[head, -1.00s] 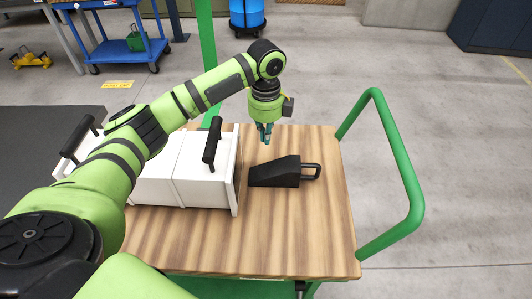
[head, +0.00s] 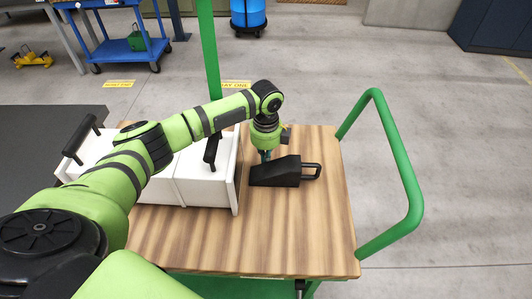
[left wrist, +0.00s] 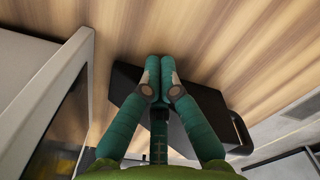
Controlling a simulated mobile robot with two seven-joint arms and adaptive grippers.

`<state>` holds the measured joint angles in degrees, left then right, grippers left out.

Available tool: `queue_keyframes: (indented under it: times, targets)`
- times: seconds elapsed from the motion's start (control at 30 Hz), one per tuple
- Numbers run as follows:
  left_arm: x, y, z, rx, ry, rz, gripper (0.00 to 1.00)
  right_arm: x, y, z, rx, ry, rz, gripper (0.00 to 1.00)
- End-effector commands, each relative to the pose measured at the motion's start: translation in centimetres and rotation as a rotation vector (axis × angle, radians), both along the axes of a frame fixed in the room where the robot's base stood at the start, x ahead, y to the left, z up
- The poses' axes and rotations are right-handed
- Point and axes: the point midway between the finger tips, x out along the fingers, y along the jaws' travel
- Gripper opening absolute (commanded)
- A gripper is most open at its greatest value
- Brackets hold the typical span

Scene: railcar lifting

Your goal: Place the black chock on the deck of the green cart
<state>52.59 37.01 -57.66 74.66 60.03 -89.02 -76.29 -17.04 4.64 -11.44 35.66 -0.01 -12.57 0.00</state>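The black chock (head: 275,174) lies on the wooden deck (head: 285,235) of the green cart, with its looped handle to the right. In the left wrist view the chock (left wrist: 205,105) is partly hidden behind my fingers. My left gripper (head: 265,155) points down at the far side of the chock's left part, close to it. In the left wrist view the fingertips of my left gripper (left wrist: 160,75) are together, with nothing seen between them. Whether they touch the chock I cannot tell. My right gripper is not in view.
White cases with black handles (head: 200,180) stand on the deck left of the chock, close to my left gripper. A green rail (head: 400,165) rises at the cart's right end and a green post (head: 209,60) at the back. The deck's front and right are clear.

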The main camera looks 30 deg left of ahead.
Motion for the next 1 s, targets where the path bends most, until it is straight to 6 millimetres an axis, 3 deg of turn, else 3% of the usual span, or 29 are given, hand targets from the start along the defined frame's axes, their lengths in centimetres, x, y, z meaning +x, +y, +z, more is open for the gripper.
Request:
queue_keyframes:
  times: [0.23,0.43,0.6,1.0]
  targets:
    - [-0.1,-0.5,0.2,0.000,0.002,-0.002,0.00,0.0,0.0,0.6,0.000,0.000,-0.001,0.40]
    - [-1.1,-3.6,0.6,-0.006,0.006,-0.004,0.00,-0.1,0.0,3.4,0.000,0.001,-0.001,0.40]
    - [-1.5,-5.2,0.2,-0.003,0.004,-0.002,0.00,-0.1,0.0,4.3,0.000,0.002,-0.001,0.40]
    - [-1.5,-5.3,0.0,-0.001,0.002,0.000,0.00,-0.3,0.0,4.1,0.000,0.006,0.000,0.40]
